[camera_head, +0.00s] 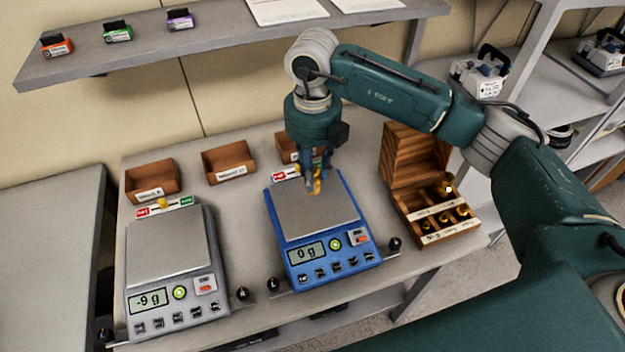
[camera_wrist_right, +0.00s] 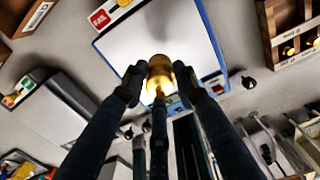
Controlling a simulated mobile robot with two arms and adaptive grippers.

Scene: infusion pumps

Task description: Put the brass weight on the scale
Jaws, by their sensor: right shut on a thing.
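My right gripper (camera_head: 314,178) is shut on the brass weight (camera_head: 316,187) over the back part of the blue scale (camera_head: 326,250). In the right wrist view the brass weight (camera_wrist_right: 159,75) sits between the fingertips (camera_wrist_right: 158,80), in front of the scale's grey plate (camera_wrist_right: 200,40). The blue scale's display reads 0 g. I cannot tell how large the gap between weight and plate is. A grey scale (camera_head: 165,249) stands to the left and its display reads -9 g. My left gripper is not in view.
An open wooden box (camera_head: 440,222) with several brass weights stands right of the blue scale. Small wooden bins (camera_head: 229,161) line the table's back. Black knobs (camera_head: 394,243) stand near the front edge. A shelf (camera_head: 225,43) with small coloured items is above.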

